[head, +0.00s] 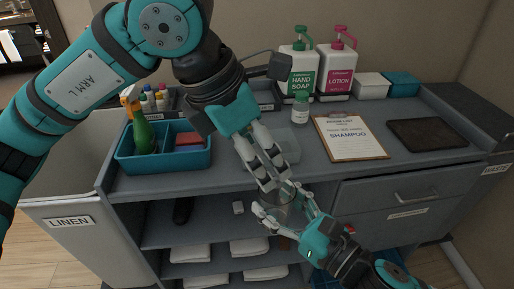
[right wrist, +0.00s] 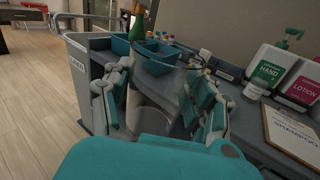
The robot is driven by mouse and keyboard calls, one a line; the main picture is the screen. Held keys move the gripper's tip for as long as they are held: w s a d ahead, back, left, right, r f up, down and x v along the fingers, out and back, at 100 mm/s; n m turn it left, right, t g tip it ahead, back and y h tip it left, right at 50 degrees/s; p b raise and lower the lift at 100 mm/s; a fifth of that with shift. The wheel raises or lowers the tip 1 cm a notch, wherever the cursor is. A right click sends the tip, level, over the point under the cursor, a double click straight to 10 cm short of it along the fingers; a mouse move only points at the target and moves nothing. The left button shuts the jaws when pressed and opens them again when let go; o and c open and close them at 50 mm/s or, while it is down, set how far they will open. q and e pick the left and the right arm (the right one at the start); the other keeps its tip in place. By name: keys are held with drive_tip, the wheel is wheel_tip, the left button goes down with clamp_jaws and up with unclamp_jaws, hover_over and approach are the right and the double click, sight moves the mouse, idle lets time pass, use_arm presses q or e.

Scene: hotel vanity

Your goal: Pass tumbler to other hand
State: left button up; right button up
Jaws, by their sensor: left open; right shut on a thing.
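The tumbler (head: 284,212) is a clear, see-through glass. My right gripper (head: 274,204) is shut on it in front of the counter's front edge. In the right wrist view the tumbler (right wrist: 156,112) stands between the two fingers of the right gripper (right wrist: 158,100), its round rim showing above them. My left gripper (head: 268,178) comes down from above, open, with its fingertips close to the tumbler's upper end. The fingers partly hide the tumbler in the head view, and I cannot tell whether the left fingertips touch it.
A teal caddy (head: 122,160) with a green spray bottle (head: 143,136) stands left on the counter. Soap (head: 300,72) and lotion (head: 336,72) bottles stand at the back. A clipboard (head: 350,153) and dark tray (head: 428,134) lie right. Shelves with folded towels (head: 250,247) are below.

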sight(280, 192)
use_arm(q)
drive_tip(key=x, duration=1.2)
drive_tip(key=shift+a+r, duration=0.1)
drive_tip(key=shift+c, duration=0.4)
drive_tip(key=c, duration=0.9)
drive_tip(key=shift+c, duration=0.5)
use_arm(e)
drive_tip(key=o, duration=1.4)
